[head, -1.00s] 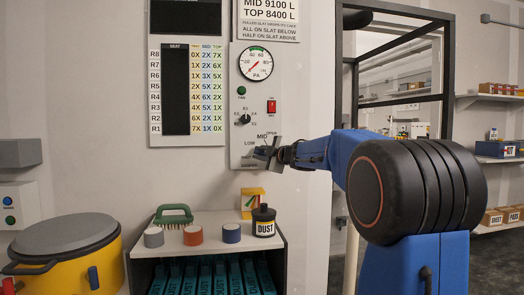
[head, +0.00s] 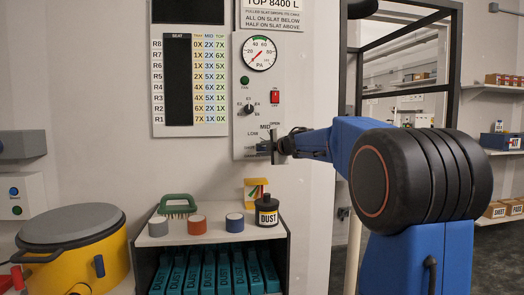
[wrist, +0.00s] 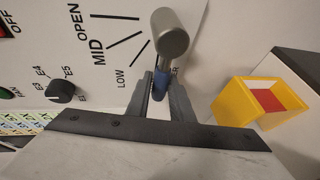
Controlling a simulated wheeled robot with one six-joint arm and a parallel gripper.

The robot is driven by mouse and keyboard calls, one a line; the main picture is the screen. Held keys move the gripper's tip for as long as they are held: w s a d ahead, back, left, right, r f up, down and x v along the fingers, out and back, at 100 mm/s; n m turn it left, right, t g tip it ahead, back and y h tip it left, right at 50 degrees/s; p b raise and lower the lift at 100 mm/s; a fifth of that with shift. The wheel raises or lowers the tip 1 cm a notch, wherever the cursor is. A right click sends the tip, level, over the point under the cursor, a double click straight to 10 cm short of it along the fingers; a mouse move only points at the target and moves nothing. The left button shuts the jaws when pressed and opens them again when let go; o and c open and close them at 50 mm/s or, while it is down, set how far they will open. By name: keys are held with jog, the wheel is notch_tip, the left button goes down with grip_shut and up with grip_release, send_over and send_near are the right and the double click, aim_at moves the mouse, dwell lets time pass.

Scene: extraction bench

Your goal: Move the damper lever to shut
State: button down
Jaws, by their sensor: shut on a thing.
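The damper lever shows in the wrist view as a grey rounded cylinder (wrist: 173,35) with a blue part (wrist: 160,82) below it. My gripper (wrist: 159,80) is shut on the blue part, a finger on either side. The damper scale reads OPEN, MID and LOW; the lever lies past LOW, on the side away from OPEN. Lettering beside it there is mostly covered and I cannot read it. In the head view my gripper (head: 275,147) is at the lower part of the control panel (head: 241,112), just below the MID and LOW labels, and hides the lever.
The panel also carries a pressure gauge (head: 259,53), a red switch (head: 274,97) and a selector knob (wrist: 62,91).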

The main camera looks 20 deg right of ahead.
jog(key=shift+f, duration=0.15)
jog(key=c, duration=1.6)
grip_release()
jog(key=shift+o, duration=0.2)
jog(key=v, duration=1.7)
jog(key=shift+s, duration=0.2)
jog(key=shift+a, duration=0.1)
